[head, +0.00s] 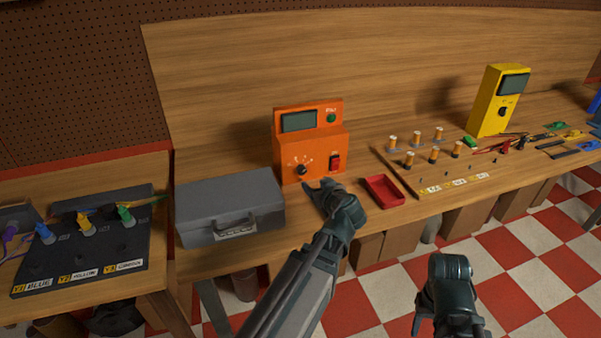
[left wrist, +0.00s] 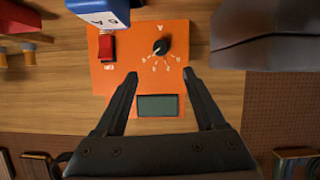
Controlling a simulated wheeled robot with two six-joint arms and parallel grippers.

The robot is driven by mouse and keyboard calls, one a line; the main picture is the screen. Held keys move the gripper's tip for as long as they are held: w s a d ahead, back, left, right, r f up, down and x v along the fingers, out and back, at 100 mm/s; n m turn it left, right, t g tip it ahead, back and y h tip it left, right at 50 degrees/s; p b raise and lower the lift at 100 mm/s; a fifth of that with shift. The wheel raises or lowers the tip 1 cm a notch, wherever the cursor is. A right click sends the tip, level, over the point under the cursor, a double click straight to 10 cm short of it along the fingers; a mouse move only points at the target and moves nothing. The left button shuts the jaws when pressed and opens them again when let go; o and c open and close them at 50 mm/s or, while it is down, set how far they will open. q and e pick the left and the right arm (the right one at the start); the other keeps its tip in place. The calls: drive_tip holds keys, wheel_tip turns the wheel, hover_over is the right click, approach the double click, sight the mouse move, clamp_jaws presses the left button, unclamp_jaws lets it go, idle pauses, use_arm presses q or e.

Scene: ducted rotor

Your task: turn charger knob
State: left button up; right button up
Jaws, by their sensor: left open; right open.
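The orange charger (head: 340,150) stands against the wooden back panel, with a grey display, a green button and a red switch. Its black knob (head: 302,170) sits low on the front at the left, with white marks around it. My left gripper (head: 318,187) is just in front of and below the knob, open and empty. In the left wrist view the charger (left wrist: 125,60) appears upside down, and the knob (left wrist: 160,46) lies beyond the fingertips (left wrist: 160,75), between their lines; no contact shows. My right gripper (head: 448,285) is low at the right, away from the bench; its fingers are unclear.
A grey case (head: 230,205) stands left of the charger, and a red tray (head: 384,191) lies to its right. A board with several copper-coloured coils (head: 410,159) and a yellow meter (head: 497,100) are further right. A blue-and-white block (left wrist: 98,10) shows at the wrist view's top.

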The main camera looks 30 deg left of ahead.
sight(303, 171)
use_arm(q)
drive_tip(key=b+x, duration=0.5)
drive_tip(key=x, duration=0.8)
drive_tip(key=shift+w+a+f, duration=0.15)
drive_tip(key=shift+a+f, duration=0.1)
drive_tip(key=shift+f, duration=0.05)
drive_tip(key=shift+c, duration=0.2)
clamp_jaws()
